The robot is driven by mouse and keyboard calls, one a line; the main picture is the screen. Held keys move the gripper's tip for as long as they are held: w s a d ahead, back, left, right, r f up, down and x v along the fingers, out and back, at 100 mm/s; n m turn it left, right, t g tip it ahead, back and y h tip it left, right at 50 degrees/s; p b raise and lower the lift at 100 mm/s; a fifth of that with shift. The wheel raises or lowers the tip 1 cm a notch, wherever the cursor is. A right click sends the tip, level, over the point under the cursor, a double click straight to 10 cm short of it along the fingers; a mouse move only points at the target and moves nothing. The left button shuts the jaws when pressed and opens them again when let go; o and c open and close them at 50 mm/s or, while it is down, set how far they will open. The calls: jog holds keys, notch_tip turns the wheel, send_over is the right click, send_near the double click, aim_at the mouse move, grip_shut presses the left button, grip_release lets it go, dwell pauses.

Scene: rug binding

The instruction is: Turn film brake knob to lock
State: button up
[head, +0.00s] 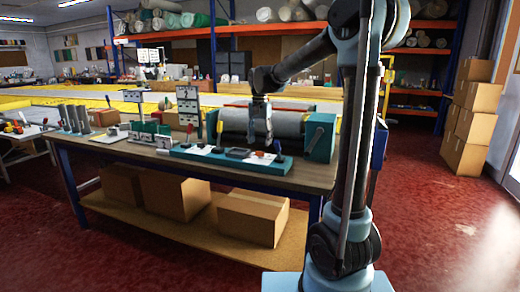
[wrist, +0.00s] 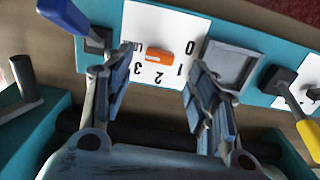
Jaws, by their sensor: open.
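The film brake knob (wrist: 158,55) is a small orange bar on a white dial plate (wrist: 144,20) marked LOCK, 3, 2, 1 and 0. The bar lies nearly crosswise in the wrist view, along the line between LOCK and 0; I cannot tell which end is its pointer. My gripper (wrist: 158,72) is open, with one finger to each side of the knob and apart from it.
A blue-handled lever (wrist: 65,15) stands left of the dial in the wrist view. A grey square recess (wrist: 232,68) and a yellow-handled lever (wrist: 298,110) lie right. A grey roll (head: 232,124) lies behind the panel. Cartons (head: 252,216) sit below the bench.

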aim_at(260, 152)
notch_tip(260, 152, up, 7)
dwell(0.3)
jog(key=shift+f, duration=0.1)
